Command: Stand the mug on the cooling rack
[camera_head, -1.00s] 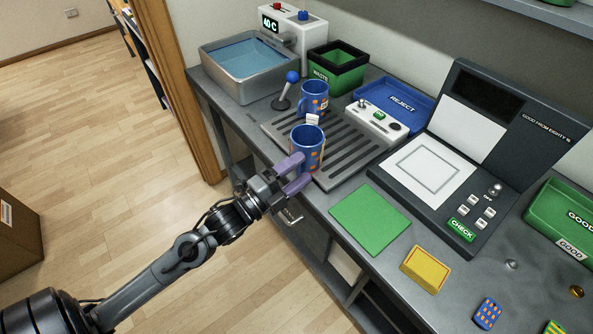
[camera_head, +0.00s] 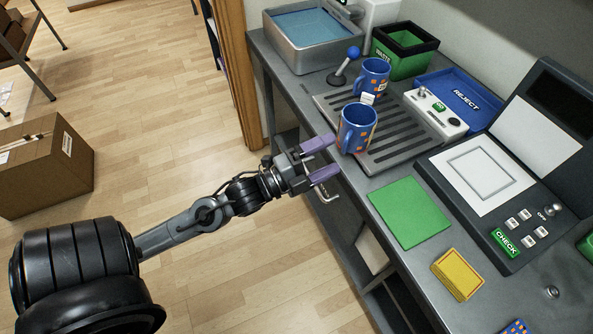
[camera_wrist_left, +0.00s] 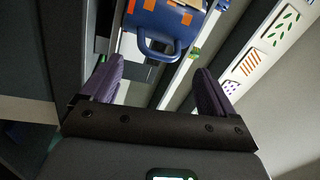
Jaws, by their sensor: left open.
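A blue mug with orange squares (camera_head: 356,130) stands upright at the near edge of the grey slotted rack (camera_head: 398,152). A second, similar blue mug (camera_head: 374,75) stands farther back on the rack, beside a small white tag. My left gripper (camera_head: 334,156) is open and empty, just to the near left of the front mug and apart from it. My right gripper is not in view.
A water basin (camera_head: 312,28), a blue-knobbed lever (camera_head: 346,62) and a green waste bin (camera_head: 402,50) stand behind. A white control box (camera_head: 436,113) and blue reject tray (camera_head: 462,98) flank the rack. A green mat (camera_head: 409,212) and check station (camera_head: 490,190) lie right.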

